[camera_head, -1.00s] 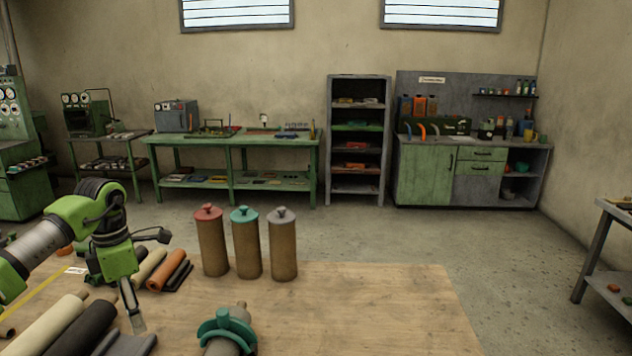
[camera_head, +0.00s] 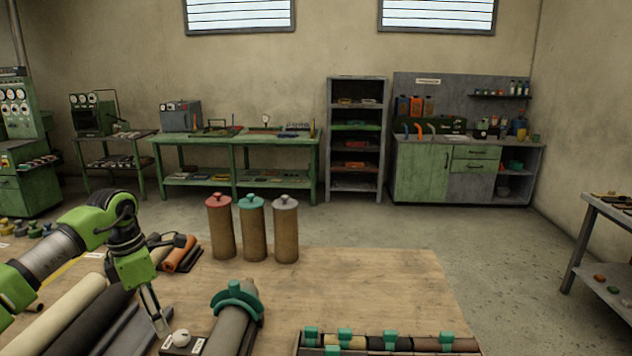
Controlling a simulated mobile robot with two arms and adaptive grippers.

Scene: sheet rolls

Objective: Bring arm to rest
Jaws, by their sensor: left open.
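My left arm comes in from the left, and its gripper (camera_head: 157,314) points down over the wooden table (camera_head: 350,280). The fingers look empty and apart, just left of a small white round object (camera_head: 181,338) on a dark base. I cannot tell whether they touch it. A grey roll (camera_head: 232,325) with a teal clamp (camera_head: 238,300) over it lies to the right of the gripper. Beige (camera_head: 50,310), black (camera_head: 88,318) and grey (camera_head: 130,332) rolls lie to its left. My right gripper is not in view.
Three brown canisters with red (camera_head: 220,235), teal (camera_head: 252,235) and grey (camera_head: 285,235) lids stand at the table's back. A tray of rolls with teal clips (camera_head: 388,340) sits at the front right. The table's right middle is clear.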

